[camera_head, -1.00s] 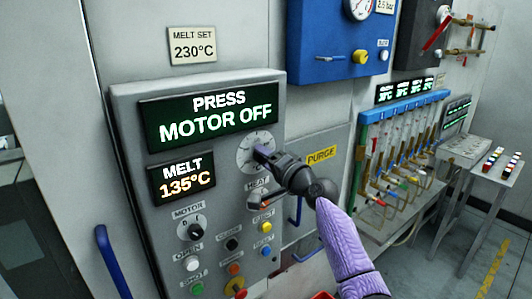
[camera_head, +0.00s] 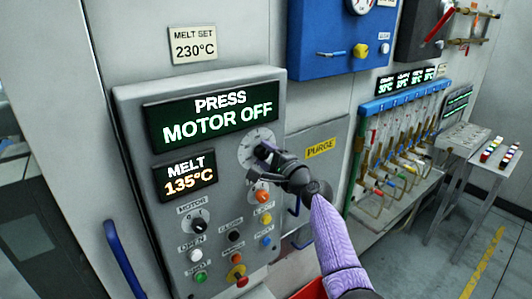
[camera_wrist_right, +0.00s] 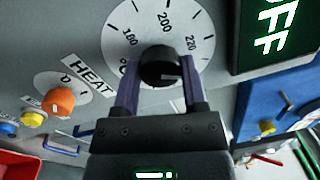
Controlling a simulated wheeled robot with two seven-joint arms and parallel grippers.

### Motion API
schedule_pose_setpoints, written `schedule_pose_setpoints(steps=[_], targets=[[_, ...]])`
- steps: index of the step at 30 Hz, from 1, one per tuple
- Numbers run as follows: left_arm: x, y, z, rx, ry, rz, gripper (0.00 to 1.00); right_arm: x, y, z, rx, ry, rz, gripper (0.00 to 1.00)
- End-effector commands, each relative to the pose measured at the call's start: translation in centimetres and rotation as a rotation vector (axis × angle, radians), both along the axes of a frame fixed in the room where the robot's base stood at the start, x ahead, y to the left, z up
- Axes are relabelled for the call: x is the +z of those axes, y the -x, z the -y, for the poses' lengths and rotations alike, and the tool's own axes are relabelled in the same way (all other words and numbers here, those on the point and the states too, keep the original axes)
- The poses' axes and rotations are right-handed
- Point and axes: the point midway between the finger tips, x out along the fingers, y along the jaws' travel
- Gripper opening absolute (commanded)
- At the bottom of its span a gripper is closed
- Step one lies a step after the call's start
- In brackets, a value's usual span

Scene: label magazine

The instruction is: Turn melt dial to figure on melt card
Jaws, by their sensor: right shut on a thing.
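The melt dial (camera_head: 257,138) is a white round scale on the grey press panel. In the right wrist view its scale (camera_wrist_right: 150,22) shows 180, 200 and 220. My right gripper (camera_head: 264,152) is shut on its black knob (camera_wrist_right: 162,68), one finger on each side. A short pale mark on the knob points right in that view, past the 220 toward a finger. The finger hides that part of the scale, so the exact setting cannot be read. The melt card (camera_head: 193,45) reads MELT SET 230°C. My left gripper is not in view.
The press display (camera_head: 210,115) reads MOTOR OFF and the melt display (camera_head: 188,181) reads 135°C. The orange heat knob (camera_head: 262,193) lies just below my right gripper. The motor knob (camera_head: 197,225) and several coloured buttons are lower. A blue box (camera_head: 325,40) is at upper right.

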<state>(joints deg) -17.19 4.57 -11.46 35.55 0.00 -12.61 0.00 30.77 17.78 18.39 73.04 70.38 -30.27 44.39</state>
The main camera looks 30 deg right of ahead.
Motion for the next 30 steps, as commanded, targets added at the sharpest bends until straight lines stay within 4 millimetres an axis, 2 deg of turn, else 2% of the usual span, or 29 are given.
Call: schedule_pose_setpoints(steps=[15, 16, 20, 21, 30], targets=[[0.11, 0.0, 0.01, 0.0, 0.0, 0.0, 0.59, 0.03, 0.0, 0.03, -0.001, -0.02, 0.0, 0.0], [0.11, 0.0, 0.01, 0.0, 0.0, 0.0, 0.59, 0.03, 0.0, 0.03, -0.001, -0.02, 0.0, 0.57], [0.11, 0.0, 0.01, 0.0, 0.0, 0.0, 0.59, 0.02, 0.0, 0.03, -0.001, -0.02, -0.001, 0.84], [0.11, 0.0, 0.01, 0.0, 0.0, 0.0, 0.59, 0.01, 0.0, 0.02, -0.001, -0.02, -0.001, 0.9], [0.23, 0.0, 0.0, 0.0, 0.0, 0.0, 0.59, -0.1, 0.58, 0.08, -0.001, -0.019, -0.003, 0.9]])
